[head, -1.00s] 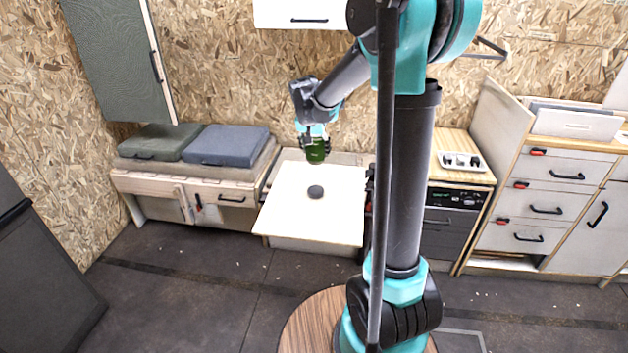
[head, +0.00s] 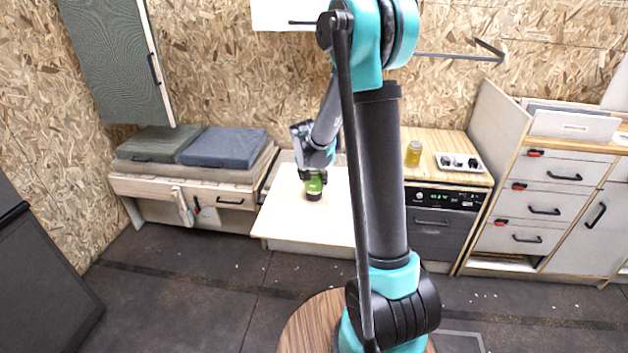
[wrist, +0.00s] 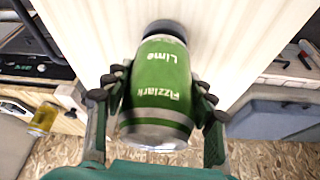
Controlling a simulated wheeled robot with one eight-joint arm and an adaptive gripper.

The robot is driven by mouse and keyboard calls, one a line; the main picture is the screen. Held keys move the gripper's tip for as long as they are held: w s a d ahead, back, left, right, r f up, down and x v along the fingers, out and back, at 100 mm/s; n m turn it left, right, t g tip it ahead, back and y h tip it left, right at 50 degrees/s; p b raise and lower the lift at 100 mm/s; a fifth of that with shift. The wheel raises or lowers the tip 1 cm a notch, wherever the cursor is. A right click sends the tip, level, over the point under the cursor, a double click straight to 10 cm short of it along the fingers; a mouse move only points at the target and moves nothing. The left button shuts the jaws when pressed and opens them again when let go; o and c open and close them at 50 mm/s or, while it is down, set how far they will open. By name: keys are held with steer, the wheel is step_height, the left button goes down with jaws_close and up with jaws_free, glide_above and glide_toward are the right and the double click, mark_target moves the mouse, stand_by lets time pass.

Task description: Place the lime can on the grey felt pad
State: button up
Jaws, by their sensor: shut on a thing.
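The green lime can (head: 314,186) is held upright over the white table top, directly above the grey felt pad (head: 313,197). In the wrist view the can (wrist: 160,88) shows its Lime lettering between the two fingers, and the dark round pad (wrist: 166,29) shows at its far end. The can hides most of the pad. I cannot tell whether the can's base touches the pad or hangs slightly above it. My gripper (head: 312,175) is shut on the can; it also shows in the wrist view (wrist: 158,104).
The white table top (head: 285,215) is otherwise clear. Cushions (head: 226,147) lie on the bench to the left.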

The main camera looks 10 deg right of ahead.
steer(key=o, duration=1.5)
steer(key=shift+f, duration=0.1)
steer(key=v, duration=1.2)
steer(key=s+d+f+n, duration=0.1)
steer(key=s+d+f, duration=0.1)
steer(key=s, duration=0.6)
steer(key=s+d+f+n+y, duration=0.1)
steer(key=s+d+f+n, duration=0.1)
steer(key=s, duration=0.7)
steer(key=s+d+f+n+y, duration=0.1)
steer(key=s+f, duration=0.3)
steer(key=s, duration=0.5)
steer(key=shift+s+d+n, duration=0.2)
steer(key=shift+d+n, duration=0.3)
steer(key=shift+n, duration=0.2)
